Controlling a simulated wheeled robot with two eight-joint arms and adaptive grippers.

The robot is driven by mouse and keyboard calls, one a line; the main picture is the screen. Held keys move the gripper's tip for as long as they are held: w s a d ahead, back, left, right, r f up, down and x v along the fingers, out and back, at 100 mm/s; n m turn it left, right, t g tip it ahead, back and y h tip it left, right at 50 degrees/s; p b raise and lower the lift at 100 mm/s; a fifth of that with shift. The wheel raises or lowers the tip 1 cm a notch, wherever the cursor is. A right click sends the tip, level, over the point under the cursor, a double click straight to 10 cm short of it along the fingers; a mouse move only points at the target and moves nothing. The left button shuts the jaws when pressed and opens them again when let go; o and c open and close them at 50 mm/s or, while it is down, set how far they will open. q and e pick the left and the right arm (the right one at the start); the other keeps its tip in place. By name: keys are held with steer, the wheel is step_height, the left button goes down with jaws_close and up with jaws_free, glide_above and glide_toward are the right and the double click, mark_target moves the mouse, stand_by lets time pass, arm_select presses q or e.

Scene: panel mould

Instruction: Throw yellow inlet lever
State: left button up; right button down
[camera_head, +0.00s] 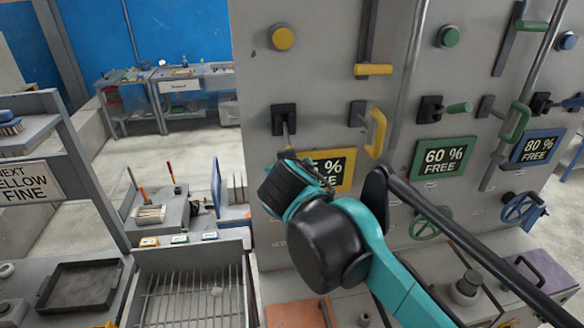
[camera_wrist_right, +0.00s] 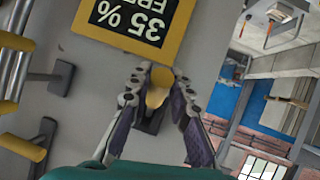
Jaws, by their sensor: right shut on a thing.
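The yellow inlet lever has a black base (camera_head: 284,119) on the grey panel, and its metal stem points down from it toward my right gripper. In the head view its grip is hidden behind my right wrist. In the right wrist view the yellow grip (camera_wrist_right: 157,92) sits between the two fingers of my right gripper (camera_wrist_right: 159,78), which is shut on it. The lever's dark base also shows behind the grip there. My left gripper is not in view.
A "35 % FREE" sign (camera_wrist_right: 135,18) is close by the fingers. A yellow D-shaped handle (camera_head: 377,133), a yellow slide handle (camera_head: 373,70) and a yellow button (camera_head: 282,38) are on the same panel. Green controls (camera_head: 459,107) are farther right. A wire-rack tray (camera_head: 190,258) stands lower left.

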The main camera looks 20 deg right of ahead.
steer(key=shift+f, duration=0.1)
steer(key=c, duration=1.4)
jaws_free()
steer(key=shift+o, duration=0.2)
steer(key=v, duration=1.2)
steer(key=s+f+n+g+y+b, duration=0.1)
steer(key=f+b, duration=0.6)
steer(key=f, duration=1)
steer(key=s+a+f+n+g+y+b, duration=0.1)
steer(key=f+b, duration=0.6)
steer(key=f, duration=1.1)
steer(key=s+a+f+n+g+y+b, duration=0.1)
steer(key=f+b, duration=0.6)
steer(key=f, duration=1)
steer(key=shift+s+f+g+y+b, duration=0.1)
steer(key=shift+s+g+y+b, duration=0.15)
steer(key=shift+s+y, duration=0.35)
steer(key=shift+s+f+g+y+b, duration=0.15)
steer(key=shift+s+g+y, duration=0.1)
steer(key=shift+s+y, duration=0.35)
